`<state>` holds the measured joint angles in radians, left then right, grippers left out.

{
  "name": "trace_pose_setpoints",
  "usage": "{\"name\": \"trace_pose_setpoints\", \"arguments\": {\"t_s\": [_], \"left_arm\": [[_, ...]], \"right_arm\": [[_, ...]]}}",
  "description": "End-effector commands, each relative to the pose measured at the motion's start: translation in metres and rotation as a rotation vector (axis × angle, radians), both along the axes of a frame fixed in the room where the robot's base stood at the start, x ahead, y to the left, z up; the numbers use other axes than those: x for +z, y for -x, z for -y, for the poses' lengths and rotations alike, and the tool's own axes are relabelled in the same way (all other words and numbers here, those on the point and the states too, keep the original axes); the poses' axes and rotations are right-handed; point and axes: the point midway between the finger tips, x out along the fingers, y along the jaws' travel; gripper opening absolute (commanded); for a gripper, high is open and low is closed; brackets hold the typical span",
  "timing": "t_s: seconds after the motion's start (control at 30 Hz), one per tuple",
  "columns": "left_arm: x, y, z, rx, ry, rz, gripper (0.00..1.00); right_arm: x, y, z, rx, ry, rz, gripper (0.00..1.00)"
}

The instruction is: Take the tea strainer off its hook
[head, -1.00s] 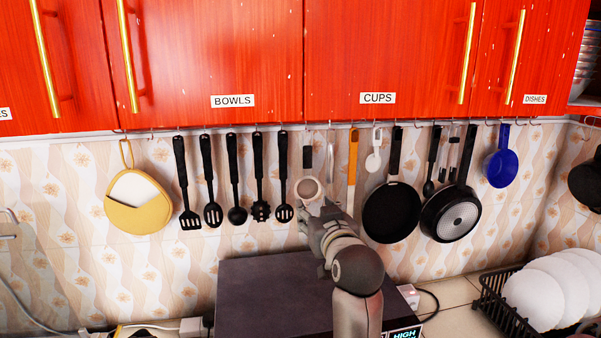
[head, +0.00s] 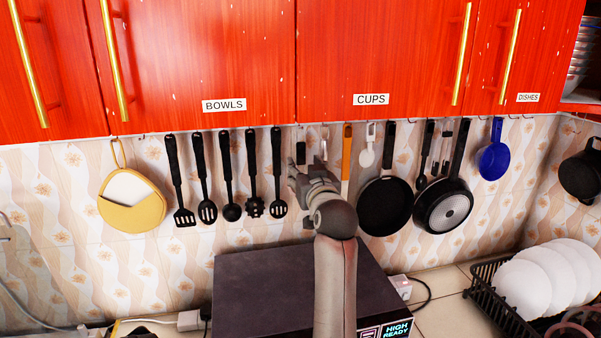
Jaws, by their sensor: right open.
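A small utensil with a black handle (head: 300,153) hangs from the rail between the black spatulas and the orange-handled tool. It appears to be the tea strainer. Its lower part is hidden behind my right gripper. My right gripper (head: 304,172) is open, just in front of and below that handle. Whether its fingers are around the utensil or only in front of it, I cannot tell. My left gripper is out of view.
Black utensils (head: 226,175) hang to the left, an orange-handled tool (head: 346,155) and a black pan (head: 385,206) to the right. Red cupboards (head: 200,60) overhang the rail. A dark box-shaped appliance (head: 265,285) stands below, a plate rack (head: 485,295) at right.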

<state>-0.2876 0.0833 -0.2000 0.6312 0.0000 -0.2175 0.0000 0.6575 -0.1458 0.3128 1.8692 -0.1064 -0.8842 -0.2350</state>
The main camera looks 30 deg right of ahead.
Motion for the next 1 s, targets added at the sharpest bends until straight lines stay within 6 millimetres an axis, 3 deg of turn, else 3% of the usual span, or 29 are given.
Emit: {"name": "trace_pose_setpoints", "arguments": {"t_s": [0.13, 0.4, 0.67, 1.0], "left_arm": [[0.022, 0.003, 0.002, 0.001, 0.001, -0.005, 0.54], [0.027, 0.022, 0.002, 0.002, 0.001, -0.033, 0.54], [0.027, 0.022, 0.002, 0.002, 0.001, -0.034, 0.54], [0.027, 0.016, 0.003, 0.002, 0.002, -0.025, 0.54]], "right_arm": [[0.007, -0.018, 0.006, 0.0, -0.001, -0.003, 0.46], [0.003, -0.038, 0.011, 0.0, 0.001, 0.0, 0.46], [0.002, -0.039, 0.012, 0.0, 0.001, 0.0, 0.46], [0.002, -0.039, 0.011, 0.0, 0.001, 0.0, 0.04]]}}
